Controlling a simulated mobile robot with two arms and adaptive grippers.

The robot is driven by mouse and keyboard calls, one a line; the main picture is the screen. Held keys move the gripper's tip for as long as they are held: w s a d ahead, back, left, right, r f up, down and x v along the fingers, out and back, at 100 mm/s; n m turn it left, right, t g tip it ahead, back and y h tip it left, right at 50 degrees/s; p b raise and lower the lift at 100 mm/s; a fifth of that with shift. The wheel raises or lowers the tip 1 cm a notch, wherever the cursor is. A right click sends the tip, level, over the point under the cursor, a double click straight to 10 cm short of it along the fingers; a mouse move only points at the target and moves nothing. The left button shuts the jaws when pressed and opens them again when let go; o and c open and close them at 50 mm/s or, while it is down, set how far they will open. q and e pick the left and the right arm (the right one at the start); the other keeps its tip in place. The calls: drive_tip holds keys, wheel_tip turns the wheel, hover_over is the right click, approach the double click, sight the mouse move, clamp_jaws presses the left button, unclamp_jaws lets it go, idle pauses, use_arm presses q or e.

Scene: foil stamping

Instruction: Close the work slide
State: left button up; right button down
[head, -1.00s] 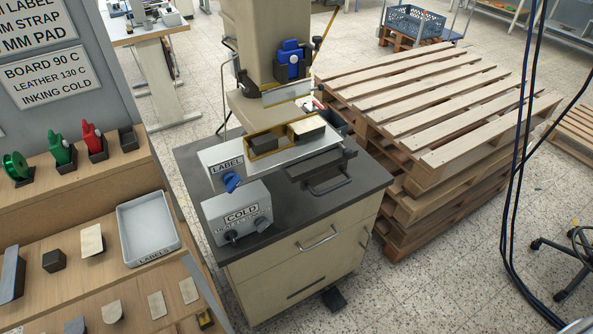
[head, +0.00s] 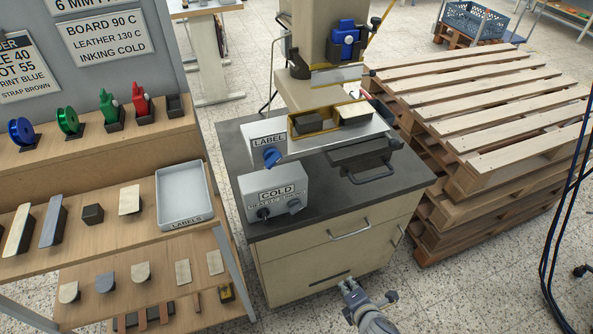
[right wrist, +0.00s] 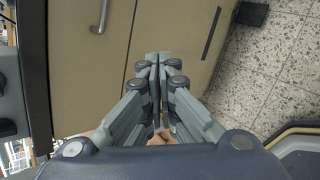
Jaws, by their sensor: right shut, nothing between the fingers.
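The work slide (head: 352,154) is a dark plate with a loop handle (head: 371,178) at its front, low on the foil stamping press (head: 322,98) in the head view. It juts out forward over the dark worktop. My right gripper (head: 350,285) is at the bottom of the head view, in front of the beige cabinet and well below the slide handle, touching neither. In the right wrist view, its fingers (right wrist: 158,62) are together and empty, with the cabinet front behind them. My left gripper is in neither current view.
The beige cabinet (head: 300,268) carries the press and a grey COLD control box (head: 274,197). A wooden shelf with a LABELS tray (head: 184,222) stands at left. Stacked pallets (head: 470,110) stand at right. Open speckled floor lies in front.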

drive_tip(key=a+r+n+t+y+b, duration=0.1)
drive_tip(key=a+r+n+t, duration=0.3)
drive_tip(key=r, duration=0.8)
drive_tip(key=w+a+r+n+t+y, duration=0.1)
drive_tip(key=a+r+n+y, duration=0.15)
drive_tip(key=r+n, duration=0.6)
drive_tip(key=a+r+n+t+y+b, duration=0.1)
drive_tip(key=a+r+n+t, duration=0.25)
drive_tip(key=r, duration=1.15)
drive_tip(key=f+p+x, duration=0.1)
drive_tip(key=p+x, duration=0.2)
drive_tip(key=x, duration=1)
drive_tip(key=shift+w+f+m+g, duration=0.3)
drive_tip(key=shift+w+m+g, duration=0.05)
drive_tip(key=shift+w+m, duration=0.05)
drive_tip(key=shift+a+h, duration=0.1)
drive_tip(key=shift+h, duration=0.15)
